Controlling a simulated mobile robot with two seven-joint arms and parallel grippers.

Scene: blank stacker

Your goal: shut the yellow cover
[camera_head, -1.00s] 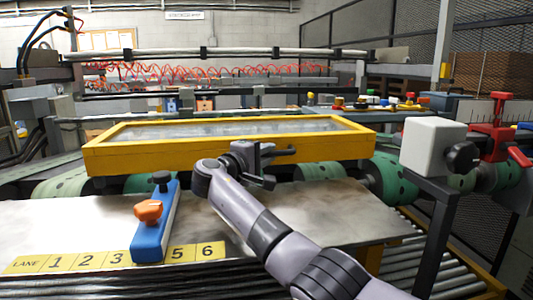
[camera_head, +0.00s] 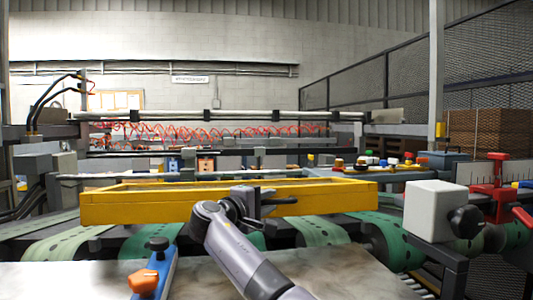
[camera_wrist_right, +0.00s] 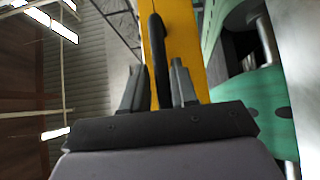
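The yellow cover (camera_head: 140,208) is a long, shallow frame lying across the green rollers in the head view. I see its front face and only a thin strip of its top. My right gripper (camera_head: 256,204) is at the front face, right of its middle, by a dark handle (camera_head: 279,201). In the right wrist view the black handle (camera_wrist_right: 160,62) stands between the two fingers of my right gripper (camera_wrist_right: 157,92), against the yellow face (camera_wrist_right: 185,45). The fingers look apart, with a gap beside the handle. My left gripper is not in view.
A blue lever with an orange knob (camera_head: 144,281) stands on the pale metal plate (camera_head: 70,277) at front left. A white block with a black knob (camera_head: 434,208) and a red clamp (camera_head: 495,190) are at right. Green rollers (camera_head: 60,245) lie under the cover.

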